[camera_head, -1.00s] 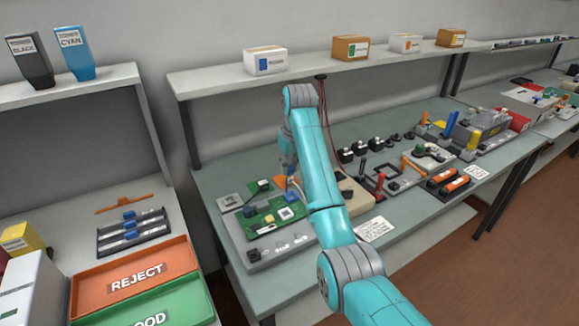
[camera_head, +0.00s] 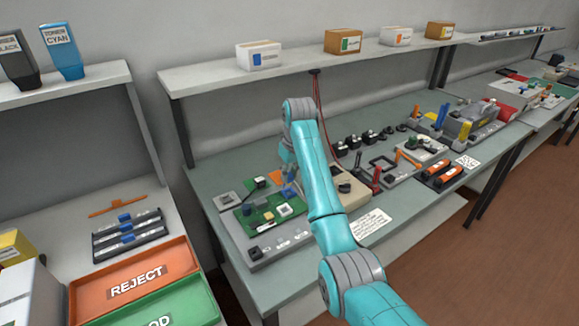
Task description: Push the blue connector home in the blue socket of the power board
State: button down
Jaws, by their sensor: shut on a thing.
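The green power board (camera_head: 262,222) lies on a grey base plate (camera_head: 262,250) at the left of the bench. It carries a white square part and dark small parts. My gripper (camera_head: 289,188) is low at the right rear edge of the board, partly hidden by my turquoise arm. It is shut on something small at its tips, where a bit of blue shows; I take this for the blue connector. The connector's outline and the blue socket are too small or hidden to make out, so I cannot tell how they sit to each other.
A beige block (camera_head: 350,192) stands right of my gripper. A white label card (camera_head: 367,224) lies in front of it. Black parts, tools and trays fill the bench to the right. A shelf with boxes (camera_head: 258,56) runs above the back.

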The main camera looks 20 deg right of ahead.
aim_at(290, 182)
jog(key=shift+f, duration=0.7)
jog(key=shift+f, duration=1.6)
dwell(1.3)
jog(key=c, duration=0.9)
grip_release()
